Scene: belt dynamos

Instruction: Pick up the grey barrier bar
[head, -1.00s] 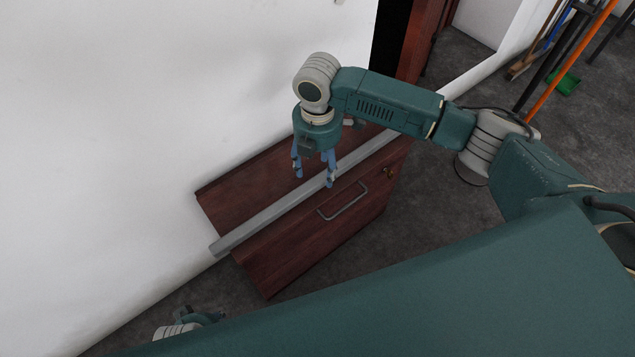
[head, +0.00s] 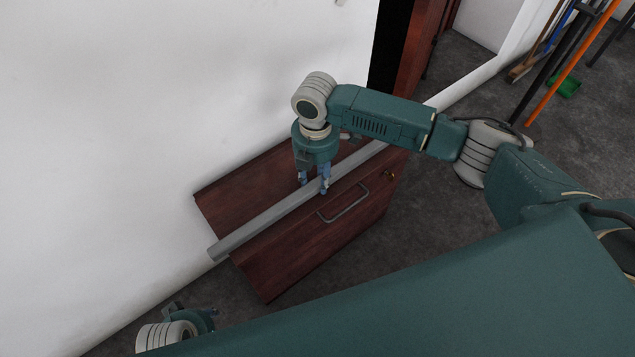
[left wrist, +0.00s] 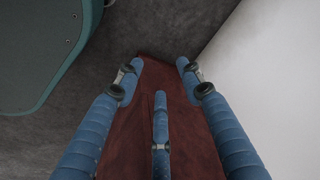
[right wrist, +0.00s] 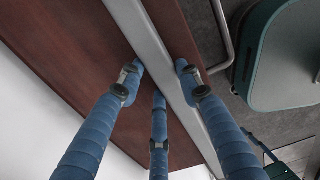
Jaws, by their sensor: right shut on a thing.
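The grey barrier bar (head: 262,224) lies lengthwise along the top of a reddish-brown wooden cabinet (head: 222,208), its near-left end sticking out past the cabinet. My right gripper (head: 314,186) points down over the bar and is shut on it near its middle. In the right wrist view the bar (right wrist: 147,37) runs between the blue fingers (right wrist: 157,80). My left gripper shows in the left wrist view with its blue fingers (left wrist: 160,80) spread and nothing between them. In the head view only part of my left arm shows at the lower left.
A metal handle (head: 343,203) sticks out from the cabinet front. A white wall (head: 150,120) stands close behind it. A dark doorway with a wooden door edge (head: 408,50) is beyond. Poles and a green dustpan (head: 570,86) stand at the upper right.

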